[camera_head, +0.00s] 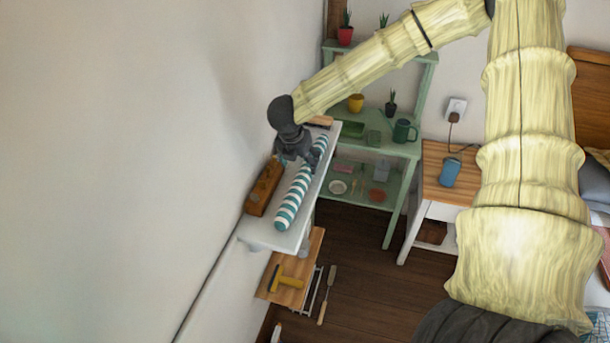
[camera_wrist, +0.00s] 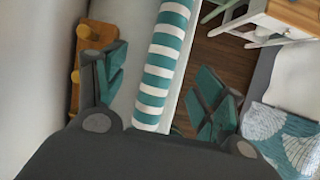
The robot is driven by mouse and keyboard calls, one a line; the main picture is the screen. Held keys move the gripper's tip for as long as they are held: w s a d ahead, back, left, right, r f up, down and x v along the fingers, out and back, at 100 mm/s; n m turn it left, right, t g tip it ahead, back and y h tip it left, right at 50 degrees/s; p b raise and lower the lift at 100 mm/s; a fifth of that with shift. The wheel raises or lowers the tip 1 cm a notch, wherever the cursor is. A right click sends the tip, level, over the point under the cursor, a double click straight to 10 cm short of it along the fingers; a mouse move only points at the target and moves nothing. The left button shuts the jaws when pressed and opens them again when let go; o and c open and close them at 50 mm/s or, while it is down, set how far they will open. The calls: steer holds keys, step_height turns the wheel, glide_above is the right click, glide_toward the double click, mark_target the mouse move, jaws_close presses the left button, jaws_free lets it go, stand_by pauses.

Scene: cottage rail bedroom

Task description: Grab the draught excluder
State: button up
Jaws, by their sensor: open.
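The draught excluder (camera_head: 293,195) is a long roll with teal and white stripes. It lies lengthwise on a narrow white shelf (camera_head: 264,234) against the left wall. My gripper (camera_head: 299,158) is above the far part of the roll in the head view and hides some of it. In the wrist view the striped roll (camera_wrist: 160,75) runs between the two spread fingers of my gripper (camera_wrist: 160,95). The fingers are open, one on each side, with gaps to the roll. The roll's near end is hidden behind the gripper body in the wrist view.
A lower wooden shelf (camera_head: 287,293) holds a yellow-handled tool. A green plant stand (camera_head: 400,147) is behind, and a bedside table (camera_head: 440,190) is to the right.

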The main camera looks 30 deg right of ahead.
mark_target(305, 171)
steer(key=shift+p+x, duration=0.3)
steer(key=shift+x, duration=1.25)
steer(key=shift+d+p+x, duration=0.15)
steer(key=shift+p+x, duration=0.4)
steer(key=shift+x, duration=0.35)
steer(key=shift+d+p+x, duration=0.2)
steer(key=shift+p+x, duration=0.3)
steer(key=shift+x, duration=1.1)
steer(key=shift+s, duration=0.1)
steer(key=c, duration=1.4)
